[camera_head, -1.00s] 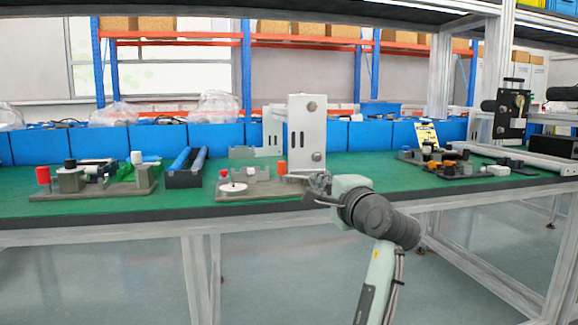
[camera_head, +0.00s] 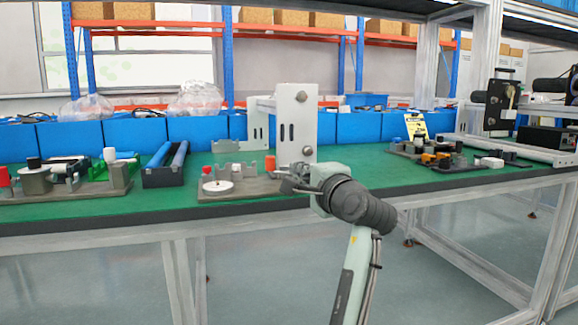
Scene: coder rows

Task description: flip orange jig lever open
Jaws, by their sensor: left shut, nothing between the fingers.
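The jig (camera_head: 240,190) is a grey block fixture with a white disc (camera_head: 217,186) on the green bench, beside an upright silver plate. Its orange lever (camera_head: 270,163) stands upright at the jig's right side. A small red knob (camera_head: 206,169) stands above the disc. My left gripper (camera_head: 284,177) is shut and empty, just right of the orange lever and low beside the jig. I cannot tell whether it touches the lever. It hides the jig's right end. My right gripper is not in view.
The silver plate (camera_head: 296,125) rises close behind my gripper. A black tray with blue rolls (camera_head: 165,165) and another jig with a red knob (camera_head: 4,176) are to the left. Black parts (camera_head: 440,154) lie on the right. Blue bins (camera_head: 140,134) line the back.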

